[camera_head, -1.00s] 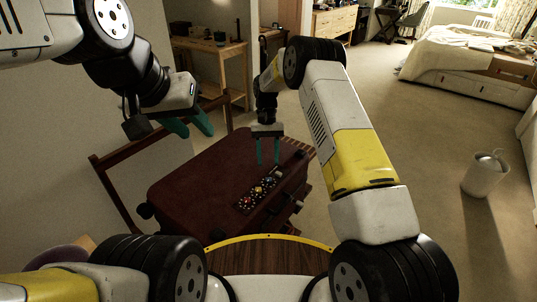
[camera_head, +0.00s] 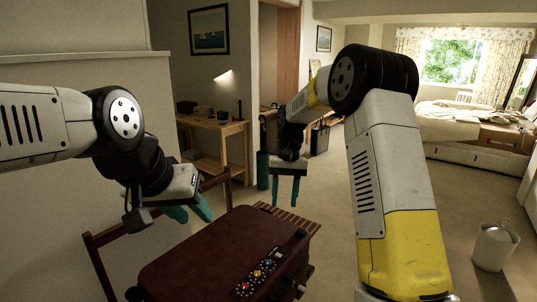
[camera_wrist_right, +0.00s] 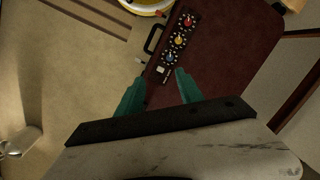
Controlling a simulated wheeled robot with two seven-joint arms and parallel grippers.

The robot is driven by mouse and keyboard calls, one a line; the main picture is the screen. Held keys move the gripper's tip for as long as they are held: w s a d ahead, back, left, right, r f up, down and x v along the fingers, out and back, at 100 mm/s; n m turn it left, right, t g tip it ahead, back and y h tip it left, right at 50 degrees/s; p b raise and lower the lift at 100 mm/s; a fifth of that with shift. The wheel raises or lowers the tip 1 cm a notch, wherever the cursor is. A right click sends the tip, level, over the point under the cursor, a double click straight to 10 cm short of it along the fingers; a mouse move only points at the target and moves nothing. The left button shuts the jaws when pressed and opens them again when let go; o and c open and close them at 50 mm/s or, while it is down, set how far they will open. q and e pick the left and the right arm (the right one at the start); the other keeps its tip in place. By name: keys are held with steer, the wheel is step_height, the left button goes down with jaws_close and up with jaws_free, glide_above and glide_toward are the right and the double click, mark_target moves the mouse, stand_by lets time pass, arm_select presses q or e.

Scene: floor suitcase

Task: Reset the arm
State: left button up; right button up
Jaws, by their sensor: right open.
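My right gripper (camera_head: 285,191) is open and empty, pointing down. In the head view it appears above the far edge of a dark red suitcase (camera_head: 200,258). In the right wrist view, its teal fingers (camera_wrist_right: 158,92) stand apart with nothing between them, and the suitcase (camera_wrist_right: 235,45) lies beyond them. My left gripper (camera_head: 190,213) is open and empty, at the left near the wall. The suitcase's near part is cut off by the head view's lower edge.
The suitcase top carries a strip of coloured knobs (camera_head: 258,273). A brown wooden frame (camera_head: 93,262) stands behind it at the left. A wooden desk (camera_head: 215,128) is at the back.

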steer(key=s+d+r+t+y, duration=0.1)
steer(key=s+d+r+t, duration=0.4)
steer(key=s+r, duration=0.75)
steer(key=s+d+r+t, duration=0.1)
steer(key=s+d, duration=0.3)
steer(key=s, duration=1.1)
steer(key=shift+d+t, duration=0.2)
steer(key=shift+t, duration=0.7)
